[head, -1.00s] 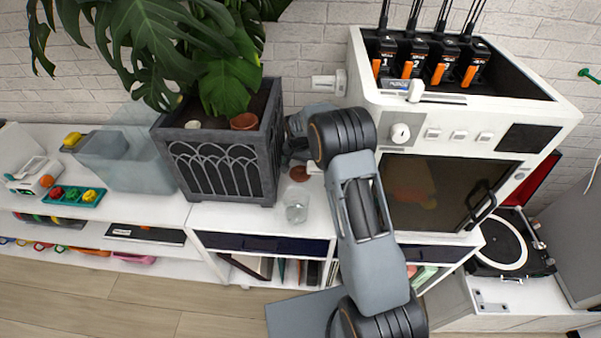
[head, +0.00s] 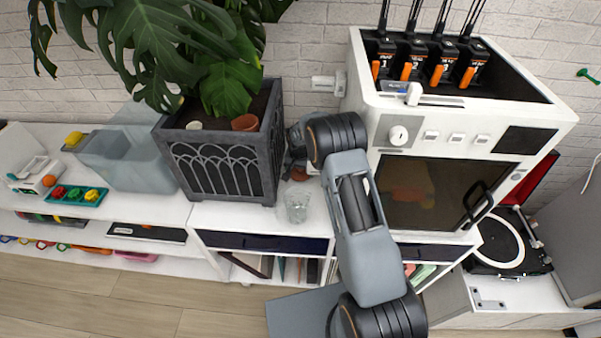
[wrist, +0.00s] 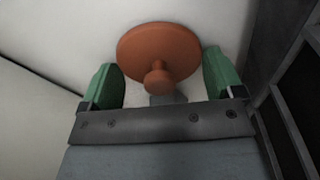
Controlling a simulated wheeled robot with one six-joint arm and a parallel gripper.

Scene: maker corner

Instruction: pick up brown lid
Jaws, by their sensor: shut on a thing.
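The brown lid (wrist: 158,52) is a round, flat disc with a small round knob, seen close in the wrist view. My gripper (wrist: 162,78) has its two green fingers at the left and right edges of the lid and is shut on it. In the head view the lid (head: 299,175) shows as a small brown patch on the white shelf top, between the dark planter and the white oven. My wrist and arm partly hide it there. I cannot tell whether the lid still touches the surface.
A clear glass (head: 297,206) stands just in front of the lid. The dark grey planter (head: 222,172) is close on the left, and the white oven (head: 447,130) is close on the right. A translucent bin (head: 128,160) stands farther left.

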